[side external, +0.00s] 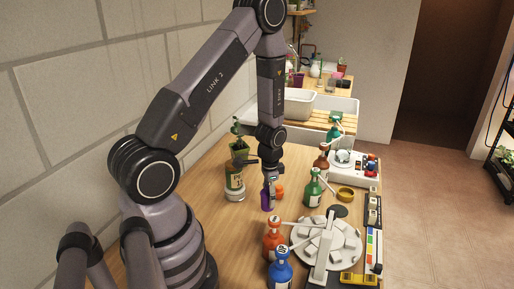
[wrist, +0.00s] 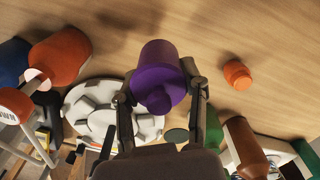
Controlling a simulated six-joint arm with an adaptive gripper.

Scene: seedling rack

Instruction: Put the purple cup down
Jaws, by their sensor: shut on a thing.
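The purple cup (wrist: 159,68) is between the fingers of my gripper (wrist: 160,92) in the wrist view, with a finger against each side. It shows its purple side and a rounded purple part facing the camera. In the side external view the purple cup (side external: 267,199) hangs under my gripper (side external: 269,182), low over the wooden table. The fingers partly hide it there. I cannot tell whether its bottom touches the table.
A small orange object (side external: 280,191) stands close by. Orange (side external: 273,240) and blue (side external: 280,270) bottles and a round grey-white tray (side external: 345,240) are nearer the camera. Bare wood (wrist: 215,30) shows beyond the cup.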

